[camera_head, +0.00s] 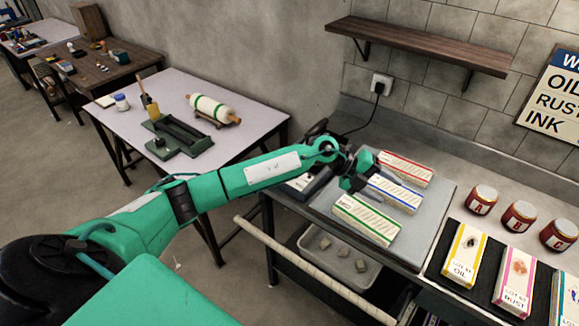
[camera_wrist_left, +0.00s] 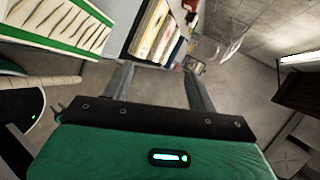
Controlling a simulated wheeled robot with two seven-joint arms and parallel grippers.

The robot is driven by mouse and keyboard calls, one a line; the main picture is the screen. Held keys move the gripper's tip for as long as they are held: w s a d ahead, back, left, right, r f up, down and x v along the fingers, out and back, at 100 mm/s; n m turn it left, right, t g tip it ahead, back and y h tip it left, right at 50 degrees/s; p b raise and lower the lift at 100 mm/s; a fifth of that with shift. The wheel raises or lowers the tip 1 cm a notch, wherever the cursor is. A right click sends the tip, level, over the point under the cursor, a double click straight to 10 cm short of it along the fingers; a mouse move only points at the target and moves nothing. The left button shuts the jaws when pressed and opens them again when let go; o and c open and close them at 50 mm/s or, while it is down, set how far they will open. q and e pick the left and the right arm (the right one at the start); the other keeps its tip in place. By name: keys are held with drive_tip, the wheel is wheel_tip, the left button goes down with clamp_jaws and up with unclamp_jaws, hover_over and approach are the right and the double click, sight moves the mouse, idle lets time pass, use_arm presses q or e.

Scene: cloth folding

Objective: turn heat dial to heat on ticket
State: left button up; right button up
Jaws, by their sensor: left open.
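My left gripper (camera_head: 361,172) reaches in over the grey work board, close above the folded cloths; its two fingers are apart and empty, also in the left wrist view (camera_wrist_left: 158,78). A dark appliance (camera_head: 312,180) with a pale panel stands at the board's left edge, partly hidden behind my left arm. A cord runs from near it to the wall socket. I cannot make out a heat dial or a ticket. White striped cloth bundles lie on the board, with red (camera_head: 405,168), blue (camera_head: 396,192) and green (camera_head: 366,219) edging. My right gripper is not in view.
Several labelled boxes (camera_head: 466,256) and jars (camera_head: 481,200) stand at the right. A tray (camera_head: 337,283) sits below the counter. A wooden shelf (camera_head: 420,43) and the socket (camera_head: 381,84) are on the wall. A side table (camera_head: 180,80) stands at the left.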

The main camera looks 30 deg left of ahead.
use_arm(q)
drive_tip(key=w+a+r+n+g+y, duration=0.2)
drive_tip(key=a+y, duration=0.4)
drive_tip(key=a, duration=1)
drive_tip(key=w+a+r+n+g+y, duration=0.15)
drive_tip(key=a+y, duration=0.45)
drive_tip(key=a, duration=0.9)
drive_tip(key=shift+m, duration=0.25)
drive_tip(key=f+p, duration=0.4)
drive_tip(key=f, duration=0.9)
drive_tip(key=shift+s, duration=0.2)
drive_tip(key=shift+f+p, duration=0.35)
drive_tip(key=shift+f, duration=0.25)
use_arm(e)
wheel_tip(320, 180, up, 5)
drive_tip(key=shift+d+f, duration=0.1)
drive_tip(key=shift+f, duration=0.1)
use_arm(q)
drive_tip(key=c, duration=1)
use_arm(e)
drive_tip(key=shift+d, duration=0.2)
